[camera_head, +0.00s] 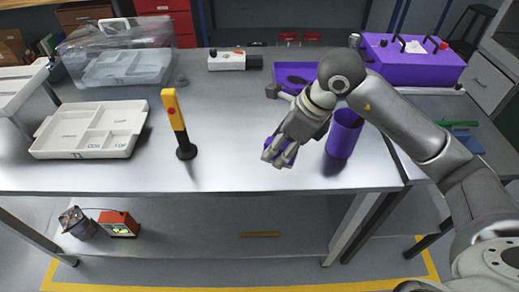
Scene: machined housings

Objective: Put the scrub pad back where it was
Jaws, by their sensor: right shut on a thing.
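My right gripper (284,150) reaches in from the right over the front part of the metal table (240,175). It is shut on a small purple thing (270,150), which looks like the scrub pad; the fingers hide much of it. I cannot tell whether it touches the table. A purple cup (344,134) stands just right of the gripper. A purple tray (296,70) with a dark item in it lies behind, partly hidden by my arm. My left gripper is not in view.
A white compartment tray (87,130) lies at the left, with a yellow and black post (178,122) beside it. A clear case (118,55) and a white box (227,60) stand behind. A purple box (412,60) is at the back right. The table's front middle is clear.

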